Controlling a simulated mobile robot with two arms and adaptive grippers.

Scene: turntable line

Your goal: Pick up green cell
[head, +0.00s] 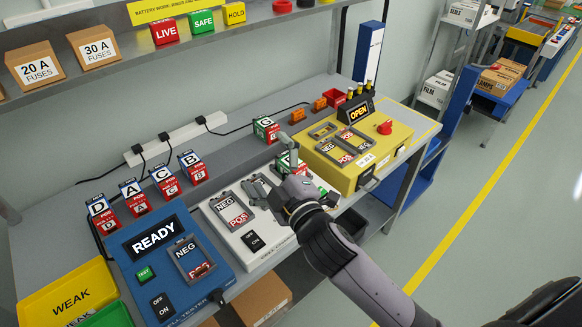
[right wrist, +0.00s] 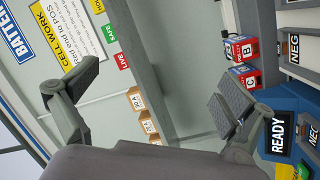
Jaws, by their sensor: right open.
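A green-and-red cell marked G (head: 266,128) stands at the back of the bench, left of the yellow unit. Another green-topped block (head: 285,161) is partly hidden behind my right gripper, so I cannot tell its full shape. My right gripper (head: 268,166) is open and empty above the white charger, in front of the G cell and apart from it. In the right wrist view its fingers (right wrist: 155,95) are spread wide, with nothing between them but the wall and shelf beyond. My left gripper is not in view.
Blue-and-red cells including C (head: 165,180) and B (head: 192,166) stand left at the back. The blue READY tester (head: 185,290), white charger (head: 222,240) and yellow OPEN unit (head: 350,175) crowd the bench. A shelf (head: 130,65) with boxes overhangs it.

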